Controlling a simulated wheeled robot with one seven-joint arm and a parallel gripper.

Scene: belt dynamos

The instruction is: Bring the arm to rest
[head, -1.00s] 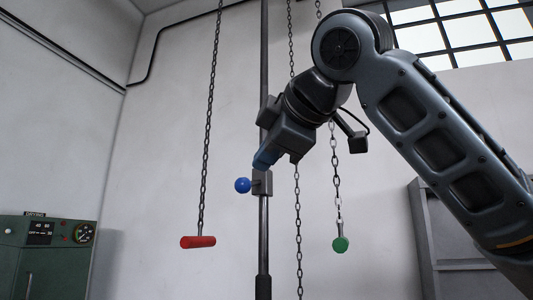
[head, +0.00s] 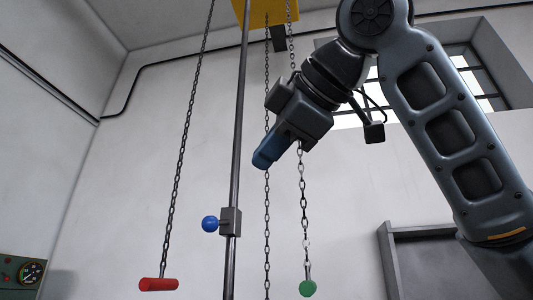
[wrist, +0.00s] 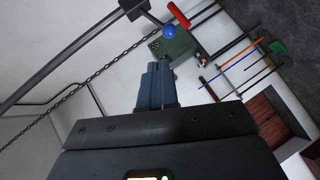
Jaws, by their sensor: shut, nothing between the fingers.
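My gripper (head: 266,160) has blue fingers, shut and empty, pointing down and left in the head view. It is up and to the right of the grey block (head: 231,221) with a blue ball knob (head: 210,223) on the vertical pole (head: 238,130). There is a clear gap between them in the picture. In the wrist view the closed fingers (wrist: 155,88) show in the middle, with the blue knob (wrist: 169,31) beyond their tips. A green ball (head: 307,288) hangs on a chain below my gripper.
A red bar handle (head: 158,284) hangs on a chain at the left. A yellow housing (head: 268,10) is overhead. A green cabinet (head: 20,275) with a gauge stands lower left, a grey cabinet (head: 388,262) lower right. The wrist view shows several rods on the wall.

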